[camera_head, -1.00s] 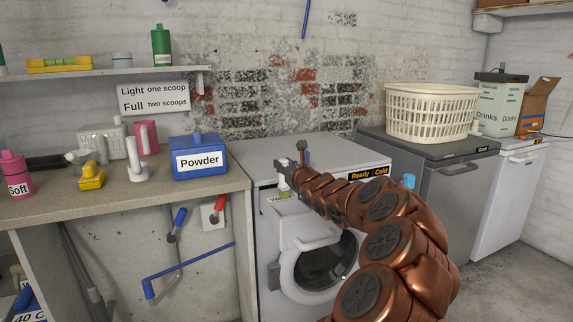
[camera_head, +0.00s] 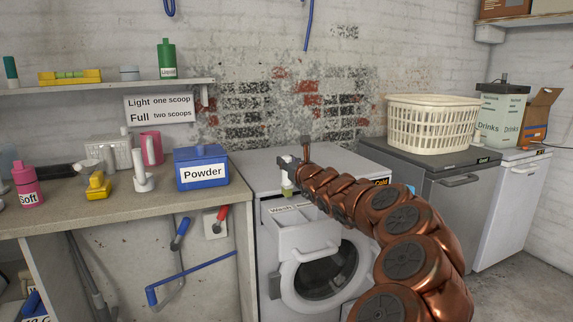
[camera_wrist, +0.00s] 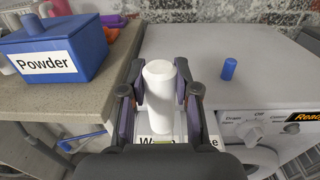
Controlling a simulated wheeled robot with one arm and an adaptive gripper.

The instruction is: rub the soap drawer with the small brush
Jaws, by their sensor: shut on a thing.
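My gripper (camera_wrist: 158,95) is shut on the white upright handle (camera_wrist: 160,85) of the small brush. In the head view the brush's pale green lower end (camera_head: 287,191) shows below my gripper (camera_head: 288,168). The soap drawer (camera_head: 284,218) is at the upper left of the washing machine's front and looks pulled out, with a "Wash" label on top. The brush is over the drawer's rear part; I cannot tell whether it touches. In the wrist view the drawer's label (camera_wrist: 150,141) is mostly hidden behind the handle and my gripper.
The counter at left holds a blue Powder box (camera_head: 201,168), a white stand-like object (camera_head: 143,174), a yellow item (camera_head: 98,186) and a pink bottle (camera_head: 27,184). A blue cap-like piece (camera_wrist: 229,69) stands on the machine top. A grey chest (camera_head: 440,172) with a cream basket (camera_head: 432,122) is right.

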